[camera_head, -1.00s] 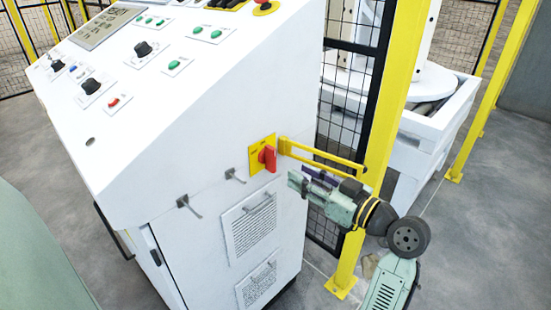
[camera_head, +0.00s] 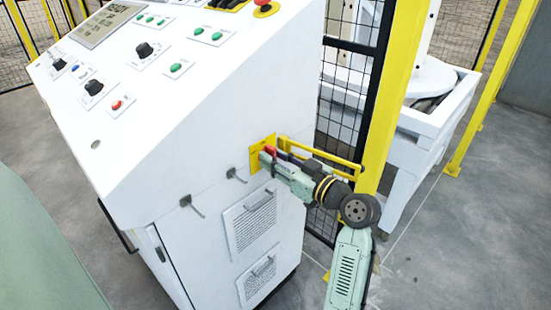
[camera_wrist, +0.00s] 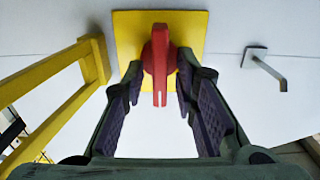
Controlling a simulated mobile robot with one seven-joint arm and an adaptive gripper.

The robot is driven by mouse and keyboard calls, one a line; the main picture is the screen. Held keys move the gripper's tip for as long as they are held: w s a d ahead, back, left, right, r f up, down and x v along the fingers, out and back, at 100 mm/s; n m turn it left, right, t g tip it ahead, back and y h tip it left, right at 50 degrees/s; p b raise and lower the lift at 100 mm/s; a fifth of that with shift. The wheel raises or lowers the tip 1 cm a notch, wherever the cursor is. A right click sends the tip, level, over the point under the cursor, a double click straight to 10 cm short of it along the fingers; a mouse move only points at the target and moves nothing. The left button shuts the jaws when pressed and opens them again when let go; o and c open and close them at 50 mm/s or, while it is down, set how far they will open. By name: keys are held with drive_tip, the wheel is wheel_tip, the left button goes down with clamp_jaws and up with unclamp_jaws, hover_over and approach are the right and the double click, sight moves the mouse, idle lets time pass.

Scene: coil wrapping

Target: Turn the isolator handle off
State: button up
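The red isolator handle (camera_wrist: 160,62) sits on a yellow plate (camera_wrist: 190,28) on the side of the white cabinet. In the wrist view the handle's long bar points along the picture's vertical. My gripper (camera_wrist: 158,88) has its two dark-padded fingers on either side of the handle, with gaps showing beside the handle's lower end. Whether the fingertips touch the handle near its base is unclear. In the head view my gripper (camera_head: 270,158) is at the yellow plate (camera_head: 257,152) and hides most of the handle.
A yellow bracket (camera_wrist: 62,75) juts out beside the plate, close to my gripper; it also shows in the head view (camera_head: 335,160). A metal hook (camera_wrist: 266,68) sticks out on the other side. A yellow post (camera_head: 385,100) and mesh fence stand right of the cabinet.

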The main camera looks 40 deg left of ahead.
clamp_jaws()
drive_tip(key=shift+f+b, duration=0.1)
drive_tip(key=shift+b, duration=0.25)
drive_tip(key=shift+s+f+n+b, duration=0.1)
drive_tip(key=shift+n+b, duration=2.9)
drive_tip(key=shift+b, duration=1.45)
drive_tip(key=shift+s+f+n+b, duration=0.1)
drive_tip(key=shift+s+n+b, duration=0.05)
drive_tip(key=shift+n+b, duration=3.55)
drive_tip(key=shift+s+f+n+b, duration=0.1)
drive_tip(key=shift+n+b, duration=2.2)
drive_tip(key=shift+b, duration=2.85)
drive_tip(key=shift+o, duration=0.9)
unclamp_jaws()
